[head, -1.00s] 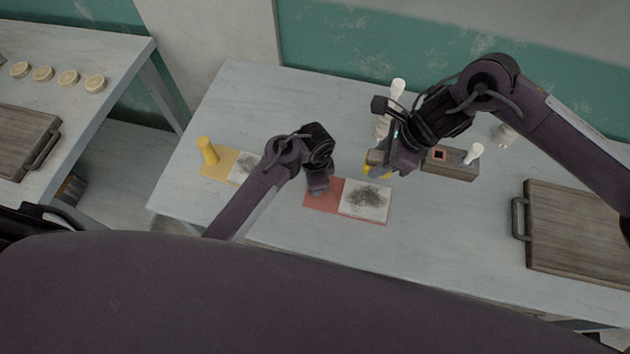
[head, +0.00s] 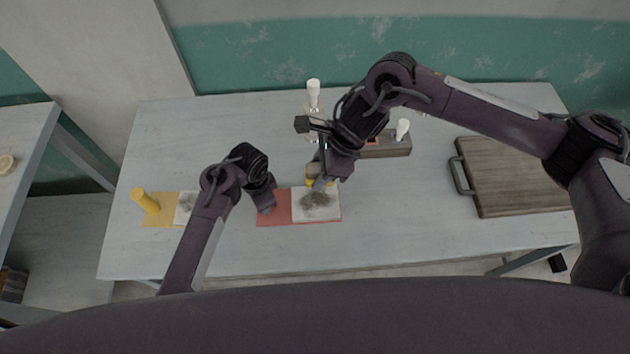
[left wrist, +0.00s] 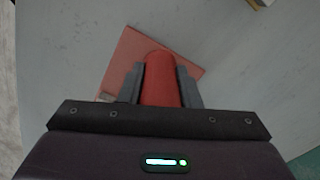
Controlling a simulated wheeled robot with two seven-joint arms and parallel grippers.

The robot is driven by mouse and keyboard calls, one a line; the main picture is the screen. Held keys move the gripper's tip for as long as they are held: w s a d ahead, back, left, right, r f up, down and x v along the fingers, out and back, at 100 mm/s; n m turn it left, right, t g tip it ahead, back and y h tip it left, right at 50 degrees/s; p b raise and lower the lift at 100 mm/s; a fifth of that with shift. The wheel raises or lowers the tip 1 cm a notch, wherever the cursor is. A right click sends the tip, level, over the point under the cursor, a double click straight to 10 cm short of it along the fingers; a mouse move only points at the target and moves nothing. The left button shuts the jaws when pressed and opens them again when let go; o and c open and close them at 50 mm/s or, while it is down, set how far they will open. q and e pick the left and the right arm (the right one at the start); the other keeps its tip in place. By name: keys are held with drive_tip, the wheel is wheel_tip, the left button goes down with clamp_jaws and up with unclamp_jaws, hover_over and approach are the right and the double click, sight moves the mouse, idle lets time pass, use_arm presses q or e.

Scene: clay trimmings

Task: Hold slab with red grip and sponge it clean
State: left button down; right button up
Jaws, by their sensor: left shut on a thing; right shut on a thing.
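A white slab (head: 328,212) with a dark smudge lies beside a red panel (head: 273,208) on the table. In the left wrist view my left gripper (left wrist: 160,88) is shut on an upright red grip (left wrist: 160,70) standing on the red panel (left wrist: 130,55). In the head view the left gripper (head: 266,205) is over the red panel and hides the grip. My right gripper (head: 320,182) is shut on a yellow sponge (head: 311,182) at the slab's far edge, by the smudge. The gripper partly hides the sponge. I cannot tell whether the sponge touches the slab.
A yellow panel (head: 160,212) with a yellow grip (head: 146,201) and a smudged slab (head: 184,204) lies to the left. The front table strip is clear.

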sight(303, 186)
drive_tip(key=shift+s+d+f, duration=0.35)
drive_tip(key=shift+s+f, duration=0.3)
drive_tip(key=shift+f, duration=1.55)
drive_tip(key=shift+s+d+f, duration=0.4)
drive_tip(key=shift+s+f, duration=0.3)
drive_tip(key=shift+f, duration=1.45)
drive_tip(key=shift+s+d+f, duration=0.35)
drive_tip(key=shift+s+f, duration=0.3)
drive_tip(key=shift+f, duration=1.55)
drive_tip(key=shift+w+f, duration=0.7)
drive_tip(key=shift+w, duration=0.05)
drive_tip(key=shift+c, duration=0.3)
drive_tip(key=shift+w, duration=4.2)
drive_tip(key=shift+a, duration=1.05)
drive_tip(key=shift+s+d, duration=0.1)
drive_tip(key=shift+s, duration=4.8)
drive_tip(key=shift+s+a+r, duration=0.1)
drive_tip(key=shift+a, duration=1)
drive_tip(key=shift+w+d, duration=0.1)
drive_tip(key=shift+w, duration=4.9)
drive_tip(key=shift+a, duration=1.05)
drive_tip(key=shift+s, duration=4.95)
wheel_tip(303, 186, up, 8)
